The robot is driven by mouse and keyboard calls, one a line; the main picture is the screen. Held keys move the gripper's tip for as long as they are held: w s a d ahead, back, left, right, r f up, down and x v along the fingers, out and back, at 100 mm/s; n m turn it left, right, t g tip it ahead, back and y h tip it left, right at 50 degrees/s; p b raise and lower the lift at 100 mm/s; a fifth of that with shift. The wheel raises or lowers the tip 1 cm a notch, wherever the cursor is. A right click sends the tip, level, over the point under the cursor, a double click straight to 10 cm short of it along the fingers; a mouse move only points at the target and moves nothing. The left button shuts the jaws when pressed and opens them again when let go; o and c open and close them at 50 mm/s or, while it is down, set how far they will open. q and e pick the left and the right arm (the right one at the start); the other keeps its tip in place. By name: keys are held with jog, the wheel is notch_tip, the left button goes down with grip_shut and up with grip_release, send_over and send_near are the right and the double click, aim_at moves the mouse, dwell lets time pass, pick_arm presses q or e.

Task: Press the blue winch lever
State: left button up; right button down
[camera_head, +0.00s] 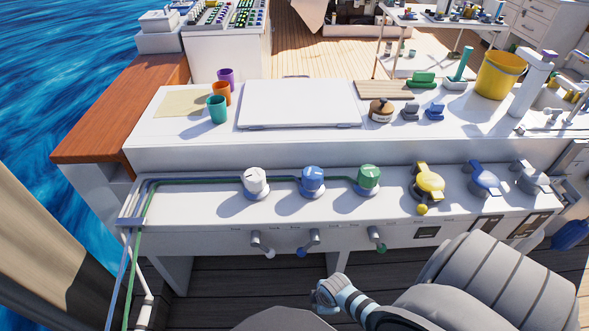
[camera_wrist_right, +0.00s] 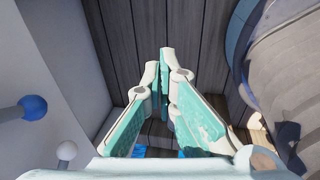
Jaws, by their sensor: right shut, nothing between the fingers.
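The blue winch lever (camera_head: 302,252) is a grey handle with a blue ball end. It hangs tilted on the front face of the white counter, below the blue-topped winch (camera_head: 313,180). Its blue ball also shows in the right wrist view (camera_wrist_right: 34,107) at the far left. My right gripper (camera_head: 325,291) is shut and empty, below and slightly right of the lever, apart from it. In the right wrist view its teal-and-white fingers (camera_wrist_right: 166,60) meet over the dark plank floor. My left gripper is not in view.
A white-ball lever (camera_head: 268,252) is left of the blue one; a green-ball lever (camera_head: 380,247) is to its right. The counter (camera_head: 220,240) overhangs dark floor.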

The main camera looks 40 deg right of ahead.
aim_at(305, 249)
jog(key=w+a+r+n+y, duration=0.1)
jog(key=w+r+n, duration=1)
jog(key=r, duration=0.3)
jog(key=shift+r+t+b, duration=0.2)
jog(key=shift+t+b, duration=0.2)
jog(key=shift+a, duration=0.1)
jog(key=w+d+f+b, duration=0.3)
jog(key=f+b, duration=0.3)
jog(key=f, duration=0.4)
jog(key=shift+w+d+f, duration=0.2)
jog(key=shift+w+f, duration=0.1)
jog(key=shift+w, duration=0.15)
